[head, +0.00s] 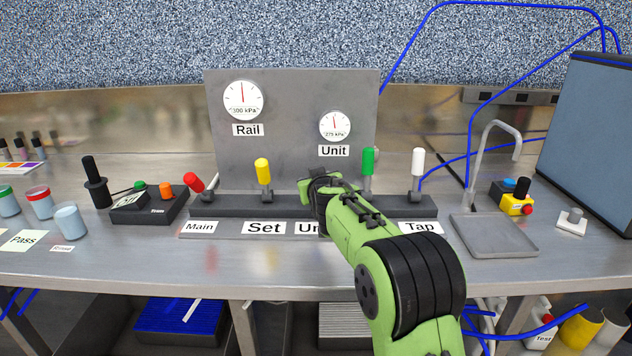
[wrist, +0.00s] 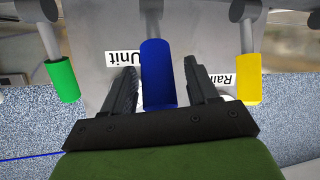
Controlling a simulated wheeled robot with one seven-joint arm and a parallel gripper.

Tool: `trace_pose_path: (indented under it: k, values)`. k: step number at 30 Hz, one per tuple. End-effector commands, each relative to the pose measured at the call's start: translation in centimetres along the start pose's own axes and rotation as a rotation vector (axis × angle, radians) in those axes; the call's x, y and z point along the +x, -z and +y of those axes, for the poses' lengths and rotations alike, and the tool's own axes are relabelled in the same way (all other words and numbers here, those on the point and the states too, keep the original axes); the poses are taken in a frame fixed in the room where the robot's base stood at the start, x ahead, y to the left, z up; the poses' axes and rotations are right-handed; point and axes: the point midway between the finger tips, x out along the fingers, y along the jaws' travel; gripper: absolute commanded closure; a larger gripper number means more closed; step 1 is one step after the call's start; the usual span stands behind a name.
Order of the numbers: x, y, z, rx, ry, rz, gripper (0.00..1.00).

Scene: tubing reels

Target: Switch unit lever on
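The unit lever has a blue handle (wrist: 158,75) on a grey stem, seen in the wrist view between the two fingers of my gripper (wrist: 160,68). The fingers are open, one on each side of the handle, with narrow gaps showing. In the head view my gripper (head: 322,188) hides this lever and part of its "Unit" label (head: 307,228). Whether the lever leans is hard to tell. The "Unit" gauge (head: 335,126) on the grey panel (head: 290,165) has its needle near the top.
A yellow lever (head: 263,171) stands left of my gripper and a green lever (head: 368,161) close on its right. A red lever (head: 194,182) leans left at the far left; a white lever (head: 417,161) is at the right. A "Rail" gauge (head: 243,100) hangs above.

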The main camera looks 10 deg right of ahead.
Motion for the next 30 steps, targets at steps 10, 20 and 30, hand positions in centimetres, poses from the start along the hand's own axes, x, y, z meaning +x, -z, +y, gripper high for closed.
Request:
trace_pose_path:
  k: [10, 20, 30]
  values:
    - [-2.5, 0.2, 0.0, 0.0, 0.0, 0.002, 0.42]
    - [-11.9, 0.2, 0.0, -0.001, 0.001, 0.003, 0.42]
    - [-15.8, 0.0, 0.0, 0.001, -0.001, 0.001, 0.42]
